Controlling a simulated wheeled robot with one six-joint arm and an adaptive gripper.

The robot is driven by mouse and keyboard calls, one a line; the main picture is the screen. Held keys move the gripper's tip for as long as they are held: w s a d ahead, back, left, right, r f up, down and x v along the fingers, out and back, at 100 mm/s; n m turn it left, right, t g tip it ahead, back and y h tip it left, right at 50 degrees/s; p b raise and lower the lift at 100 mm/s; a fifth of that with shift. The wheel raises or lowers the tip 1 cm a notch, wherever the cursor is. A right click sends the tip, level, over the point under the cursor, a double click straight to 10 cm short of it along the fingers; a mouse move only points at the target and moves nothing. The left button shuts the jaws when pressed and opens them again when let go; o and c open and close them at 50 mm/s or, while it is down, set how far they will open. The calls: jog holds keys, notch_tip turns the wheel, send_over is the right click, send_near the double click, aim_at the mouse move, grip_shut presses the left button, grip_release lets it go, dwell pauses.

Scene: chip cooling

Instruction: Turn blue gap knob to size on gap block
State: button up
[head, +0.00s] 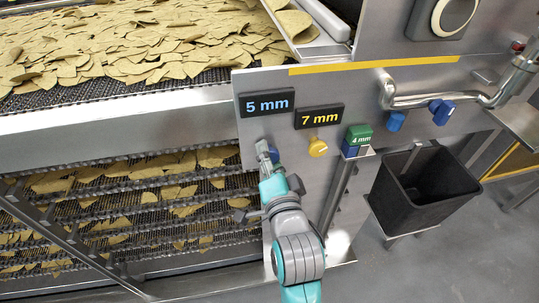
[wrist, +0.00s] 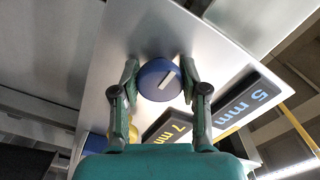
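The blue gap knob (wrist: 152,83) is round with a white pointer mark, which slants toward the upper right in the wrist view. In the head view, my gripper mostly covers the knob (head: 274,156) below the 5 mm sign (head: 267,102) with blue digits. My gripper (wrist: 160,72) has one finger on each side of the knob, apparently with slim gaps; contact is not clear. In the head view, my gripper (head: 268,158) is at the panel. The gap block (head: 358,135), green over blue, reads 4 mm on its green part and sits on a small stand right of the knobs.
The yellow knob (head: 317,147) sits right of the blue one, under the 7 mm sign (head: 319,116). Chip conveyors (head: 120,175) run along the left. Two blue handles (head: 440,111) on a pipe and a black bin (head: 425,200) are at the right.

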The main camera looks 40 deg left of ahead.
jog(key=c, duration=0.4)
jog(key=shift+o, duration=0.2)
jog(key=shift+n, duration=3)
jog(key=o, duration=1.2)
jog(key=shift+c, duration=0.2)
